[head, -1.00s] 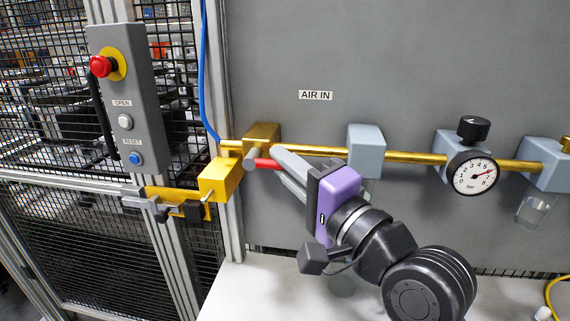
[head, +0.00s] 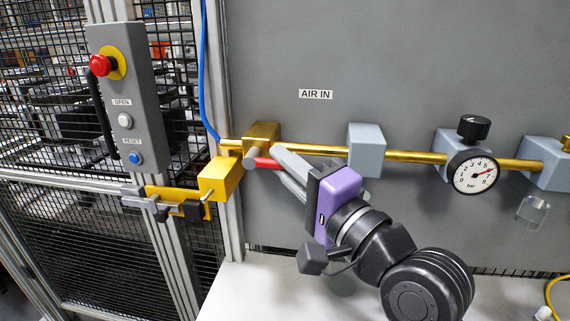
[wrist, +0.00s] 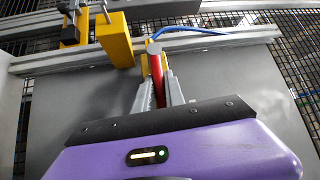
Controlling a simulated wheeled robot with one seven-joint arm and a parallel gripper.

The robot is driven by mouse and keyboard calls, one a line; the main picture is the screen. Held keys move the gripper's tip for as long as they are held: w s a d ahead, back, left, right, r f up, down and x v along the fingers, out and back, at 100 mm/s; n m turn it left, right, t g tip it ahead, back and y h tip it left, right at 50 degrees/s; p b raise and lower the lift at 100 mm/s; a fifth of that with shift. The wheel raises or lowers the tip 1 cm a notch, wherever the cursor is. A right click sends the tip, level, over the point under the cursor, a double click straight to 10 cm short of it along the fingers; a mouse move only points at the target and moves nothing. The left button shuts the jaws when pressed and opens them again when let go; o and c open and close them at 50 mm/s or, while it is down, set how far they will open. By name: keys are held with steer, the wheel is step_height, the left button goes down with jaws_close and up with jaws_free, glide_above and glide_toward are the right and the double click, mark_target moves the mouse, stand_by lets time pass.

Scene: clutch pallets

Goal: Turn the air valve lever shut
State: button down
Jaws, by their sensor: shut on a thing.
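The air valve is a brass block (head: 262,134) on the brass pipe under the AIR IN label, with a grey pivot and a red lever (head: 265,163). The lever points right, roughly along the pipe. My gripper (head: 282,163) comes from the lower right and is shut on the lever. In the wrist view the red lever (wrist: 157,82) runs between the two grey fingers (wrist: 158,95), from the round grey pivot toward my purple gripper body. The fingers hide part of the lever.
A yellow latch block (head: 219,179) sits left of the valve on the frame post. A grey-blue block (head: 366,150) and a pressure gauge (head: 474,176) reading near 7 are along the pipe to the right. A control box (head: 127,100) with a red button stands left. A blue hose (head: 203,75) drops to the pipe.

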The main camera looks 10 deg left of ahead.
steer(key=shift+a+f+m+t+y+b, duration=0.15)
steer(key=shift+f+m+t+y+b, duration=0.15)
steer(key=shift+f+m+t+b, duration=0.55)
steer(key=a+f+m+t+h+b, duration=0.2)
steer(key=m+t+h+b, duration=0.3)
steer(key=m+h, duration=0.5)
steer(key=a+f+m+t+h+b, duration=0.2)
steer(key=m+t+h+b, duration=0.3)
steer(key=m, duration=1.4)
steer(key=shift+w+a+h+b, duration=0.15)
steer(key=shift+a+h+b, duration=0.5)
steer(key=shift+h+b, duration=1.75)
steer(key=shift+r+m+h, duration=0.15)
steer(key=shift+m+h, duration=0.1)
steer(key=shift+h, duration=0.25)
steer(key=c, duration=1.4)
jaws_free()
